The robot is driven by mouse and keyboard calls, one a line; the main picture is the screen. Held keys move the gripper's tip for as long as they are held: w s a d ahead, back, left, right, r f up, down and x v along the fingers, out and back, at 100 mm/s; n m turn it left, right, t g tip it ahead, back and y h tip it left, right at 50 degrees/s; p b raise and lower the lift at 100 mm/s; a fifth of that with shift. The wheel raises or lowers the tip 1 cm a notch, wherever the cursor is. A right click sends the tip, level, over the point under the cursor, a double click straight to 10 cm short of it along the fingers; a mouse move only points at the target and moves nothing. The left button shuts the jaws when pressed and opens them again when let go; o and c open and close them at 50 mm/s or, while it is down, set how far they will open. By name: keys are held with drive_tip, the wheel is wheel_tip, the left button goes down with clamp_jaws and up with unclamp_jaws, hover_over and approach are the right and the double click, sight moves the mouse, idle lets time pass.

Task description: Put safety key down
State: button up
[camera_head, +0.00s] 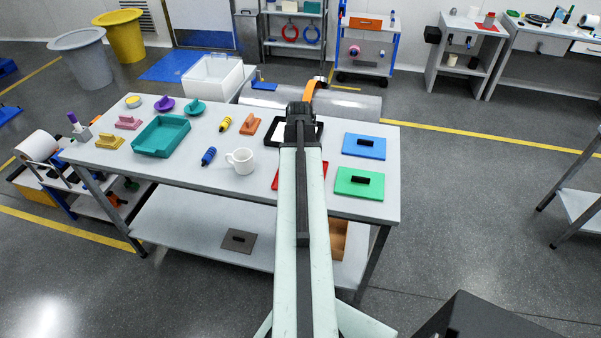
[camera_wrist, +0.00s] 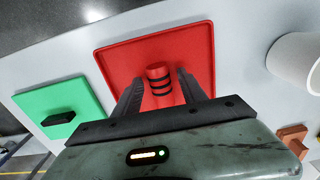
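The safety key appears to be the red cylinder with black bands (camera_wrist: 159,82) in the wrist view. It is between the two dark fingers of my gripper (camera_wrist: 163,92), which look shut on it; any thin gap at its sides is hard to tell. Behind it is a red square tray (camera_wrist: 112,60) with a raised rim. Whether the key touches the tray is not clear. In the head view my arm hides the key and most of the red tray (camera_head: 276,178), and my fingers cannot be made out.
A green plate with a black handle (camera_head: 360,184) and a blue plate (camera_head: 364,146) lie right of the red tray. A white mug (camera_head: 241,161), a blue banded cylinder (camera_head: 208,156) and a yellow one (camera_head: 225,124) stand or lie left. A teal tray (camera_head: 161,136) is farther left.

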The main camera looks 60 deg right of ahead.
drive_tip(key=shift+r, duration=0.1)
wheel_tip(320, 180, up, 12)
drive_tip(key=p, duration=1.2)
drive_tip(key=w+a+n, duration=0.4)
drive_tip(key=w+a, duration=0.5)
drive_tip(key=a, duration=0.3)
drive_tip(key=w+a+n, duration=0.4)
drive_tip(key=w+a, duration=0.5)
drive_tip(key=a, duration=0.3)
drive_tip(key=w+a+n, duration=0.1)
drive_tip(key=a+n, duration=0.2)
drive_tip(key=a, duration=1)
drive_tip(key=w+a+n, duration=0.2)
drive_tip(key=a+n, duration=0.1)
drive_tip(key=a, duration=0.9)
drive_tip(key=shift+w+a+n, duration=0.25)
drive_tip(key=shift+a+n, duration=0.05)
drive_tip(key=shift+a, duration=0.05)
